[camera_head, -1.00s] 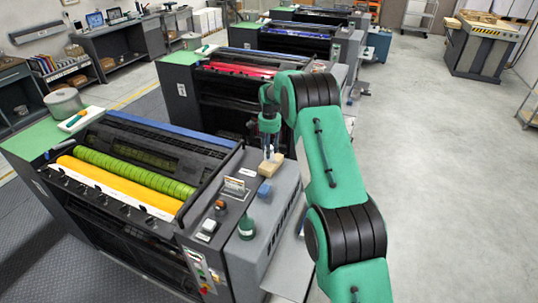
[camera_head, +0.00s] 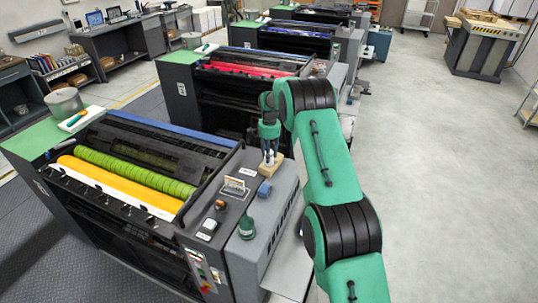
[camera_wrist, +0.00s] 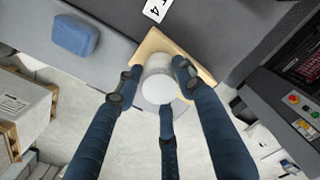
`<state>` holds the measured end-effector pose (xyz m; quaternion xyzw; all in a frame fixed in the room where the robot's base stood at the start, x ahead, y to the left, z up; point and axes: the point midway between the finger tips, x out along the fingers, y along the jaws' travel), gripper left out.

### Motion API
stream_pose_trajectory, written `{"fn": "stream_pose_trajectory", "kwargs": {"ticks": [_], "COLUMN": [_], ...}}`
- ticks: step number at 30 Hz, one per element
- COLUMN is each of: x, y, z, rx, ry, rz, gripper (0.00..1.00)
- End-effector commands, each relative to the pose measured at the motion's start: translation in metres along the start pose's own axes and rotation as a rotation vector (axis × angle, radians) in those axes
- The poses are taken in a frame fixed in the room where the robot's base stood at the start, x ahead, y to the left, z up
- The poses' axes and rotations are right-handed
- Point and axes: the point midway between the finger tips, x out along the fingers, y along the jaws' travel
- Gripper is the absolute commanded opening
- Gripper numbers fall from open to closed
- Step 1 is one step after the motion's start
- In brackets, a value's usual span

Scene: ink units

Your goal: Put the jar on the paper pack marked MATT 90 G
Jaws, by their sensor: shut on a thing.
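The jar (camera_wrist: 158,86) is a small pale cylinder with a round white lid. In the wrist view it stands between the dark blue fingers of my gripper (camera_wrist: 160,82), which are closed around its sides. In the head view my gripper (camera_head: 270,157) points down at the end of the grey ledge of the nearest machine. A tan board (camera_wrist: 150,45) lies under and around the jar; it also shows in the head view (camera_head: 266,173). Whether the jar touches the board cannot be told. No MATT 90 G marking can be read in any view.
A blue block (camera_head: 264,190) sits beside the board on the ledge; it shows in the wrist view (camera_wrist: 75,35). A green-topped bottle (camera_head: 247,228) stands nearer.

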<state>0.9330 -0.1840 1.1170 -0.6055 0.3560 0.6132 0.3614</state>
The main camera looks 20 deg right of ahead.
Motion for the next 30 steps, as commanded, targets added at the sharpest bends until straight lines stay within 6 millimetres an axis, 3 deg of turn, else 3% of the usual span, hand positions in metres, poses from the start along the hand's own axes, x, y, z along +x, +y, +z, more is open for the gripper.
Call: {"fn": "stream_pose_trajectory", "kwargs": {"ticks": [9, 10, 12, 23, 30], "x": [0.003, 0.002, 0.002, 0.001, -0.014], "y": [0.0, 0.0, 0.0, 0.0, -0.001], "z": [0.0, 0.0, 0.0, 0.0, -0.001], "rx": [0.0, 0.0, 0.0, 0.0, 0.0], "ry": [0.0, 0.0, 0.0, 0.0, 0.002], "rz": [0.0, 0.0, 0.0, 0.0, -0.002], "gripper": [0.09, 0.44, 0.57, 0.57, 0.57]}}
